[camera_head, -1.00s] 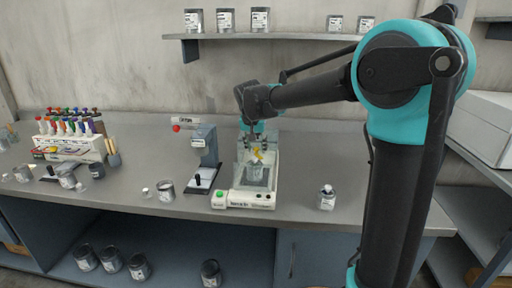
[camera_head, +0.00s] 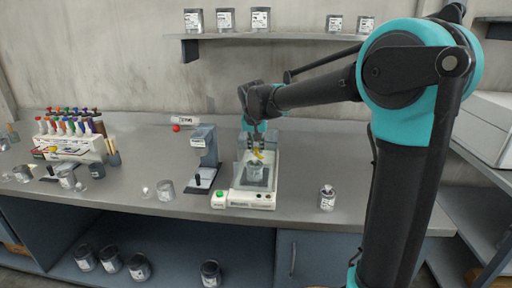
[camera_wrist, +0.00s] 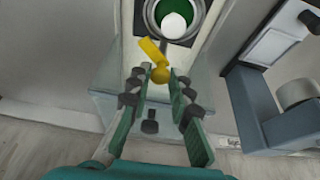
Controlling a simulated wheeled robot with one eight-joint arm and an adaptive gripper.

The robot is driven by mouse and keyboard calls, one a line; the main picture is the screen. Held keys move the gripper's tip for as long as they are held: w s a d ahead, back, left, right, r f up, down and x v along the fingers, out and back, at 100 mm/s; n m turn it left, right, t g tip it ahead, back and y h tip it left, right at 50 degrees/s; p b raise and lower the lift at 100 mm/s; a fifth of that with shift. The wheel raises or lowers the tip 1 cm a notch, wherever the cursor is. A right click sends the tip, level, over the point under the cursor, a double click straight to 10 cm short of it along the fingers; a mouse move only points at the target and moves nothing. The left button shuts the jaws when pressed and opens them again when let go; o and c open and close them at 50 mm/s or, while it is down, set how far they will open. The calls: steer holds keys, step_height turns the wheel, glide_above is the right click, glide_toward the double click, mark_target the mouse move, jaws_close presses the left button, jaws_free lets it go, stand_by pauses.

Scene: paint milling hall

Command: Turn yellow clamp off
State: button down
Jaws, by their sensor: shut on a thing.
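The yellow clamp (camera_wrist: 153,51) shows in the wrist view as a flat lever with a round knob (camera_wrist: 160,74) at its near end. My gripper (camera_wrist: 159,78) is shut on the yellow clamp at the knob, between its fingertips. In the head view the clamp (camera_head: 257,154) is a small yellow patch just under my gripper (camera_head: 256,146), above the white machine (camera_head: 252,200). A grey can (camera_head: 254,172) stands in the machine below the clamp. In the wrist view an open can with green content (camera_wrist: 185,34) and a white round piece over it lies beyond the clamp.
A green button (camera_head: 219,194) is on the machine's front left. A grey stand device (camera_head: 204,150) is close on the left, and a small jar (camera_head: 327,197) stands on the right. Bottles in a rack (camera_head: 75,145) are far left. The counter between is mostly clear.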

steer(key=n, duration=0.2)
steer(key=n+y, duration=0.1)
steer(key=n, duration=0.1)
steer(key=shift+d+y, duration=0.2)
steer(key=shift+y, duration=0.1)
steer(key=shift+n+g+y, duration=0.3)
steer(key=shift+n+y, duration=0.3)
steer(key=shift+n, duration=1)
steer(key=c, duration=1.4)
jaws_free()
steer(key=shift+o, duration=0.2)
steer(key=shift+r, duration=0.1)
steer(key=v, duration=1.2)
steer(key=shift+w, duration=0.15)
